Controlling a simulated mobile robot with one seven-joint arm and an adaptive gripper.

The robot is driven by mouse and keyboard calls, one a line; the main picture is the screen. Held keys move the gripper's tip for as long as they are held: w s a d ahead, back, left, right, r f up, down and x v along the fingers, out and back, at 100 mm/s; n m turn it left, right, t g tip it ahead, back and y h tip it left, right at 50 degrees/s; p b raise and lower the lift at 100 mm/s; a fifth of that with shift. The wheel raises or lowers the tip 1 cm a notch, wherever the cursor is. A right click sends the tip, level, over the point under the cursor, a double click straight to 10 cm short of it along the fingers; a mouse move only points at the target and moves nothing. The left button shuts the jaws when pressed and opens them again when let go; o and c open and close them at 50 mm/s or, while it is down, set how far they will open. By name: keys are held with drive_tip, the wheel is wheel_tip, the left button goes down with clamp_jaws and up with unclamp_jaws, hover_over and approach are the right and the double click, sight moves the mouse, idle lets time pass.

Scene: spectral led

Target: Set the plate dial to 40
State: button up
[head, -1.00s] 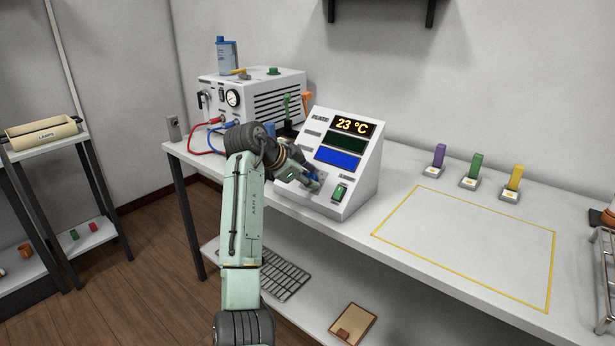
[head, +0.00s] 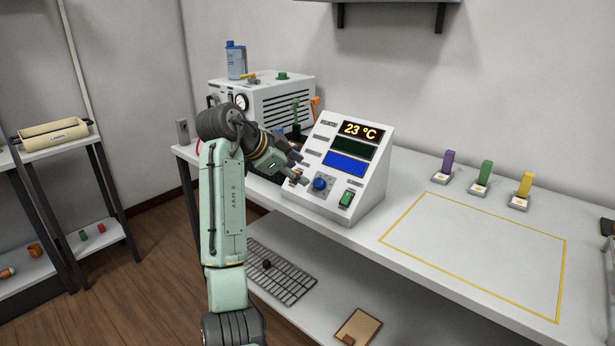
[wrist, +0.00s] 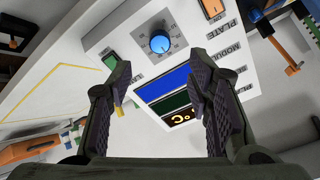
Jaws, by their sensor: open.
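The plate dial is a round blue knob (head: 320,184) low on the sloped face of a white control console (head: 372,185). In the wrist view the knob (wrist: 160,42) shows with a scale around it, beyond and between my fingertips. The console's top display (head: 362,130) reads 23 °C. My gripper (head: 298,166) is open and empty, up and to the left of the knob in the head view and apart from it. In the wrist view its two fingers (wrist: 160,72) stand wide apart. The knob's exact setting is too small to read.
A green rocker switch (head: 346,199) sits right of the knob. A white machine (head: 280,105) with a gauge stands behind my arm. Purple, green and yellow blocks (head: 486,173) stand along the back. The yellow-outlined area (head: 480,250) of the bench is clear.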

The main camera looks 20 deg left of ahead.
drive_tip(key=v, duration=0.2)
drive_tip(key=shift+s+a+r, duration=0.1)
drive_tip(key=shift+s+r, duration=0.15)
drive_tip(key=shift+a, duration=0.1)
idle(0.4)
